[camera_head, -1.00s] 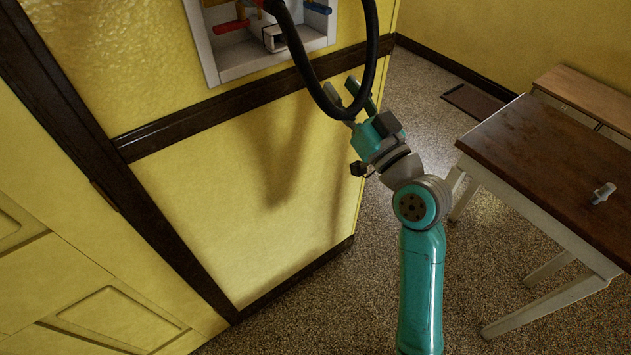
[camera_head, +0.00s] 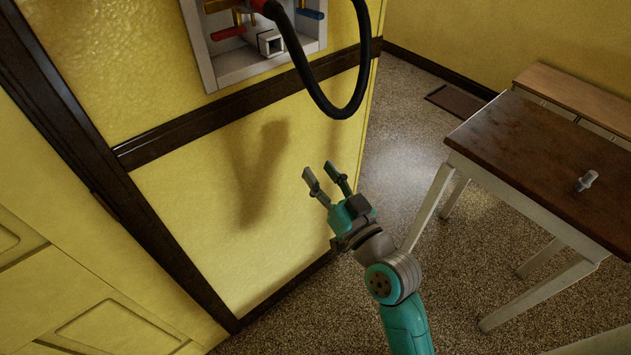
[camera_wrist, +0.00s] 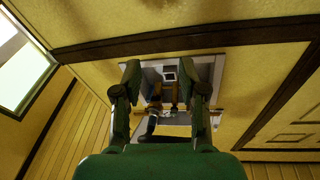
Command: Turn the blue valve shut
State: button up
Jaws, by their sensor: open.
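The blue valve handle (camera_head: 310,14) sits at the right side of a white recessed box (camera_head: 205,50) on the yellow wall, at the top of the head view. A red valve handle (camera_head: 228,32) is at the left of the same box. My gripper (camera_head: 324,172) is open and empty, in front of the wall, below and apart from the box. I cannot make out the blue handle clearly there.
A black hose (camera_head: 318,92) loops out of the box and hangs between my gripper and the valves. A dark-topped table (camera_head: 530,150) with a small grey item (camera_head: 586,181) stands at right. A wooden bench (camera_head: 580,90) is behind it. Speckled floor lies open between.

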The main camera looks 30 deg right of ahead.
jog(key=shift+s+a+f, duration=0.2)
jog(key=shift+s+f, duration=0.05)
jog(key=shift+f, duration=0.1)
dwell(0.3)
